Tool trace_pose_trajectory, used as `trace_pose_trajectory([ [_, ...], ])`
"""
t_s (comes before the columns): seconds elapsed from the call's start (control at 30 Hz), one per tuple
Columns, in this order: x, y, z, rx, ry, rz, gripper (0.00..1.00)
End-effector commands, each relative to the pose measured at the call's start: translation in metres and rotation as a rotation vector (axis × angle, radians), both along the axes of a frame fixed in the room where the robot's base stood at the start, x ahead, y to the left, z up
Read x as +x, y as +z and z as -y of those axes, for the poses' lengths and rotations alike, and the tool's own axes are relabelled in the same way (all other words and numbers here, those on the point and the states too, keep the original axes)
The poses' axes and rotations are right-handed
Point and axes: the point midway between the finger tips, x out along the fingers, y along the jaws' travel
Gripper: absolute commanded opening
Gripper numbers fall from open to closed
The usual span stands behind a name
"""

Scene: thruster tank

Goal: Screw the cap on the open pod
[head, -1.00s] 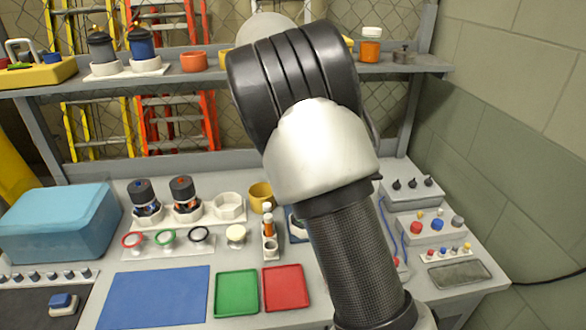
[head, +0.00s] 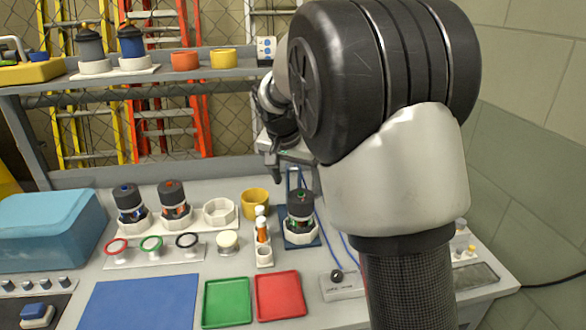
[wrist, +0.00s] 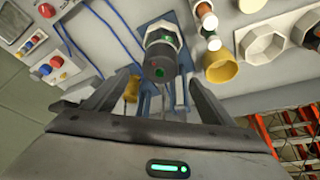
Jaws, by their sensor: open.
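A pod (head: 300,228) with a dark top bearing a green dot stands upright on a blue mat, in a white octagonal base. In the wrist view the same dark top (wrist: 161,55) shows just beyond my fingertips; I cannot tell whether it is a cap screwed tight or only resting. My gripper (head: 273,168) is open and empty, above and behind this pod in the head view; the wrist view shows its fingers (wrist: 160,88) spread apart. Two more dark-topped pods, blue-dotted (head: 128,200) and red-dotted (head: 172,197), stand in white holders at left.
An empty white holder (head: 219,212) and a yellow cup (head: 255,203) stand near the pod. Small bottles (head: 262,230) stand in a rack just left of it. Green (head: 227,302) and red (head: 279,295) trays are clear. The shelf is behind my gripper.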

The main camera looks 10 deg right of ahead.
Motion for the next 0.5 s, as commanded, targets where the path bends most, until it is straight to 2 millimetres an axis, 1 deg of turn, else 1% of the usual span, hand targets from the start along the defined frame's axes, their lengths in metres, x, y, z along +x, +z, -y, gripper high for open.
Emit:
trace_pose_trajectory([
  [0.03,0.003,-0.012,0.003,0.000,-0.002,-0.004,0.77],
  [0.2,0.013,-0.041,0.010,0.000,-0.002,-0.004,0.77],
  [0.3,0.018,-0.055,0.012,0.000,-0.002,-0.004,0.77],
  [0.5,0.023,-0.069,0.016,0.000,0.000,-0.002,0.77],
])
